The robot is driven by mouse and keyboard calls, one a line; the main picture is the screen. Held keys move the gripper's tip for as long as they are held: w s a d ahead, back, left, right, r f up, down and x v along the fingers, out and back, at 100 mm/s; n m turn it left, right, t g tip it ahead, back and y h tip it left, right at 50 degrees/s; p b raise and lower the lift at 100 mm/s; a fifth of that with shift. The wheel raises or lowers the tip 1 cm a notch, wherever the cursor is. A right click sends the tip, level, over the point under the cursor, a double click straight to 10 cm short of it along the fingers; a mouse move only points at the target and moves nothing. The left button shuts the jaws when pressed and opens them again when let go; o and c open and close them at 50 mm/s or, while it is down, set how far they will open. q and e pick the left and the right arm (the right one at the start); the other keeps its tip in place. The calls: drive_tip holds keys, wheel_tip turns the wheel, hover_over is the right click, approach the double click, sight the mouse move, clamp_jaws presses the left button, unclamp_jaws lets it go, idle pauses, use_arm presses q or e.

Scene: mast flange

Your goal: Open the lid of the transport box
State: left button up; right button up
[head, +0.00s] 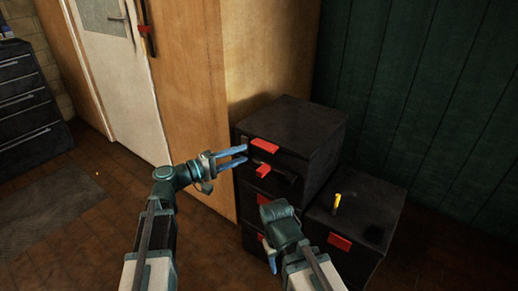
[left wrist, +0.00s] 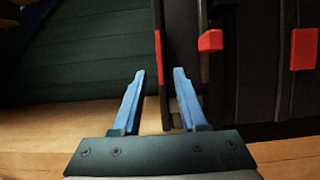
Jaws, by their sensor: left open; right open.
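The black transport box (head: 300,125) is at the top of a stack against the wooden cabinet, its lid closed. A red tab (head: 264,145) is on the lid's front edge, and a red latch (head: 263,171) is below it. My left gripper (head: 246,155) is open and empty at the box's front left, its fingertips close to the red tab. In the left wrist view, a thin red strip (left wrist: 158,50) lies between and just beyond the fingers; contact cannot be told. My right gripper (head: 270,257) is low in front of the stack, with its fingers partly hidden.
Lower black boxes stand under and to the right; the right one has a red latch (head: 339,241) and a yellow object (head: 337,201) on top. A wooden cabinet (head: 265,50) is behind left, a green wall (head: 420,90) behind right.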

use_arm(q)
drive_tip(key=x, duration=0.7)
drive_tip(key=shift+d, duration=0.2)
drive_tip(key=shift+w, duration=0.1)
clamp_jaws()
idle(1.1)
